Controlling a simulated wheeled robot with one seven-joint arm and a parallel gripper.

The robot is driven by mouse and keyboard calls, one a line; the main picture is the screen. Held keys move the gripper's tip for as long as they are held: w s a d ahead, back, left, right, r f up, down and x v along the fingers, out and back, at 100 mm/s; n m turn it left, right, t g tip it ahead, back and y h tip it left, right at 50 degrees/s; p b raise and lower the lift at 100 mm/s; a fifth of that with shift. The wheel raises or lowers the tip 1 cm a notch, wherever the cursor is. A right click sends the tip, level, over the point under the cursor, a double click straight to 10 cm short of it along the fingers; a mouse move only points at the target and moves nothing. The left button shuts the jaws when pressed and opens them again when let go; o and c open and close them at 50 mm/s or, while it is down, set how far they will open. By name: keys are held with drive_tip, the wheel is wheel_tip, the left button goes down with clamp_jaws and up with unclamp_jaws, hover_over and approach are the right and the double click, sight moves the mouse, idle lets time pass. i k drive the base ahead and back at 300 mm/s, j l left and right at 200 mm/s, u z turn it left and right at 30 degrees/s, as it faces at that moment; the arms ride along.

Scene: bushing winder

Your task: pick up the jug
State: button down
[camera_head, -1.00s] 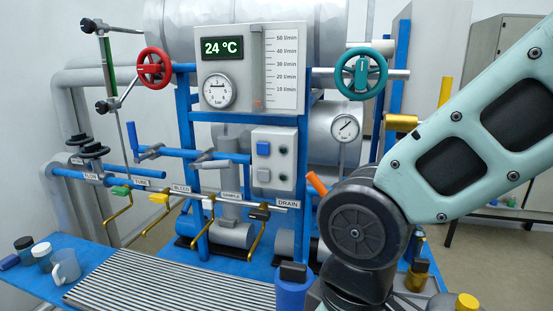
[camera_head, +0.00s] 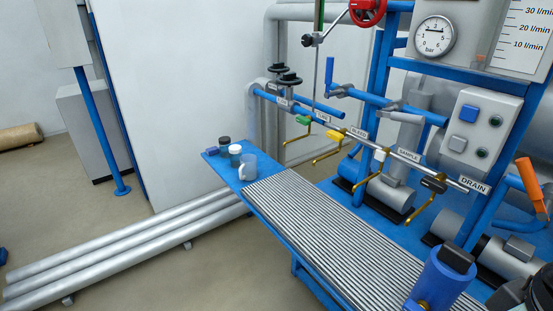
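The jug (camera_head: 248,168) is a small translucent grey-blue vessel with a handle on its left side. It stands upright at the far left end of the blue bench (camera_head: 222,171), beside the ribbed grey grating. My gripper is not in view. Only a dark piece, perhaps part of my arm, shows at the bottom right corner, well apart from the jug. Nothing hides the jug.
A white-lidded jar (camera_head: 235,155) and a dark-capped jar (camera_head: 224,146) stand close behind the jug. Valve pipes with handles (camera_head: 330,154) hang right of the jug.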

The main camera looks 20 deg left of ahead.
sight(248, 171)
drive_tip(key=i+j+u, duration=0.5)
drive_tip(key=i+j, duration=1.35)
drive_tip(key=i+l, duration=0.05)
